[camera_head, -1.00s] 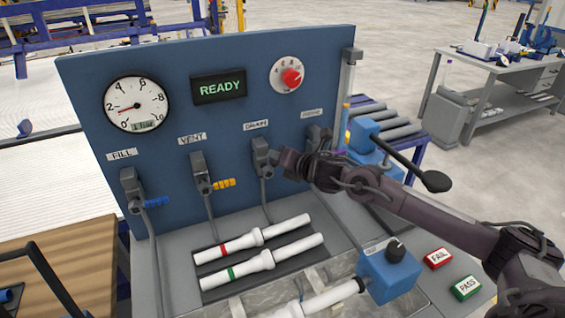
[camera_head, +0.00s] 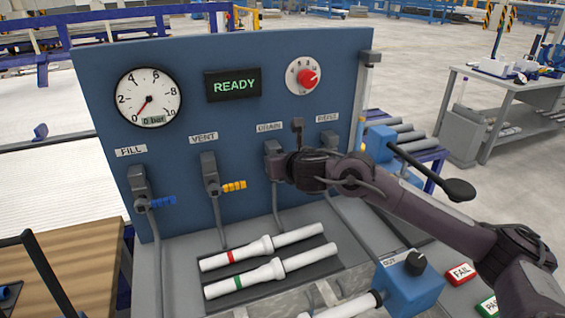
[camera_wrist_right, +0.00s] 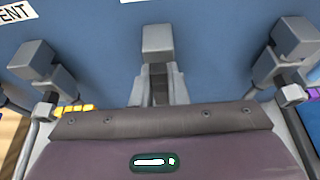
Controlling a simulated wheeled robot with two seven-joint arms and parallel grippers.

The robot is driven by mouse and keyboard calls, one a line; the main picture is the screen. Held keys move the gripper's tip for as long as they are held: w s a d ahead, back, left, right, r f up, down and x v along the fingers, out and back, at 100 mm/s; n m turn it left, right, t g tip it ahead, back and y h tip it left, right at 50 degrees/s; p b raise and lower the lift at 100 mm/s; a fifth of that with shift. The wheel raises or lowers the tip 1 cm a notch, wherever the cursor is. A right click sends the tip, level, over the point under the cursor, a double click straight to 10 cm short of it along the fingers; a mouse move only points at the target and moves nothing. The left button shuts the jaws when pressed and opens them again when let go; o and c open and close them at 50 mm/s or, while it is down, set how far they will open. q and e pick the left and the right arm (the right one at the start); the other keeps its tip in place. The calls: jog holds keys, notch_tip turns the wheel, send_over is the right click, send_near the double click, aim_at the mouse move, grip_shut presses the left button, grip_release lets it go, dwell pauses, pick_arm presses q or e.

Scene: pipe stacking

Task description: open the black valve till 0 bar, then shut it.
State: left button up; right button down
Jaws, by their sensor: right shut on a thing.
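The pressure gauge (camera_head: 148,97) on the blue panel has its needle at 0, and its small display reads 0 bar. The drain valve (camera_head: 272,148) sits under the DRAIN label, and its body shows mid-picture in the right wrist view (camera_wrist_right: 157,40). My right gripper (camera_head: 279,168) reaches it from the right and is shut on the black valve handle (camera_wrist_right: 159,84). The handle is mostly hidden by the fingers, so its exact angle cannot be told. My left gripper is not in view.
The vent valve with yellow handle (camera_head: 234,186) and the fill valve with blue handle (camera_head: 163,201) stand to the left. A purple handle (camera_wrist_right: 317,94) is close on the right. White pipes (camera_head: 265,246) lie below. The screen (camera_head: 233,85) reads READY.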

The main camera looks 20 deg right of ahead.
jog(key=shift+f, duration=0.1)
dwell(0.4)
jog(key=c, duration=1.4)
grip_release()
jog(key=shift+a, duration=0.1)
jog(key=shift+c, duration=0.2)
jog(key=v, duration=0.7)
jog(key=shift+s, duration=0.4)
